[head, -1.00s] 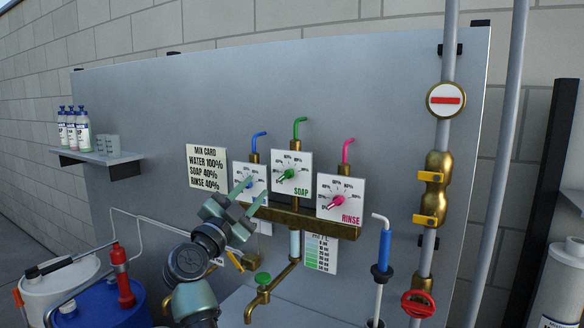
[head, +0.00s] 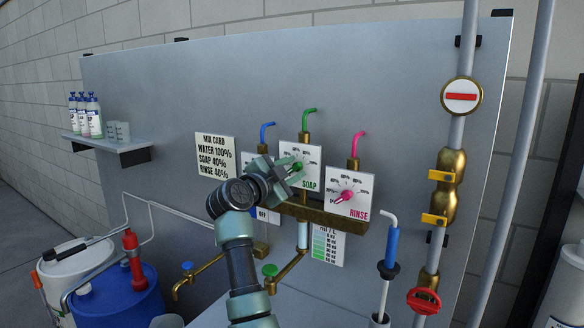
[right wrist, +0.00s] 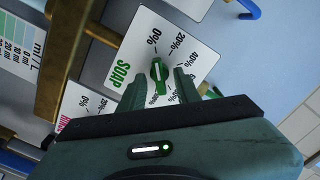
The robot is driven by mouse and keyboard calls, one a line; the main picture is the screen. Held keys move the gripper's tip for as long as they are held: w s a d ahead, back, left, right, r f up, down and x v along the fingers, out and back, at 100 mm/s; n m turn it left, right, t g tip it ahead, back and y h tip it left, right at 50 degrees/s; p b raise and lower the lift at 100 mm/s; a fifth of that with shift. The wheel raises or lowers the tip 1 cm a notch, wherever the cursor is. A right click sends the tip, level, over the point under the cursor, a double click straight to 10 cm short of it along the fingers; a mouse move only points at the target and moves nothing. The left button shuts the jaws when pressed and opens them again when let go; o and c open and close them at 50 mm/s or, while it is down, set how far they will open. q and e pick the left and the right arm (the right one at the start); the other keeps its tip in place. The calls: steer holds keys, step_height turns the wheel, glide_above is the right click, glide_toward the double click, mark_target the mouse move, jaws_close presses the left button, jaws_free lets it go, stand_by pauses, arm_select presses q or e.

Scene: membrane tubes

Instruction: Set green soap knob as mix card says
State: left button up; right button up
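The green soap knob (head: 297,167) sits on the white SOAP dial card (head: 312,157), the middle of three dials. The right wrist view shows the knob (right wrist: 158,73) close up, with a white line along it; its exact reading is unclear. My right gripper (head: 286,172) is at this dial. In the right wrist view its two fingers (right wrist: 160,82) are apart, one on each side of the knob, with gaps showing. The mix card (head: 215,155) reads water 100%, soap 40%, rinse 40%. My left gripper is not in view.
The rinse dial with its pink knob (head: 346,195) is close on the right. The water dial (head: 247,160) is partly hidden behind my right gripper. A brass manifold (head: 325,216) runs below the dials. A grey shelf (head: 108,146) with bottles and cups is at left.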

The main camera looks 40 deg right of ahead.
jaws_close()
steer(key=shift+f, duration=0.1)
steer(key=shift+m, duration=0.4)
steer(key=shift+f+m+b, duration=0.1)
steer(key=shift+m+b, duration=0.65)
steer(key=shift+m, duration=0.35)
steer(key=m+b, duration=0.2)
steer(key=m, duration=0.1)
steer(key=m+b, duration=0.1)
steer(key=m, duration=0.2)
steer(key=m+b, duration=0.2)
steer(key=m, duration=0.1)
steer(key=shift+f+b, duration=0.3)
steer(key=shift+b, duration=0.05)
steer(key=shift+m+b, duration=1.25)
steer(key=shift+m, duration=0.55)
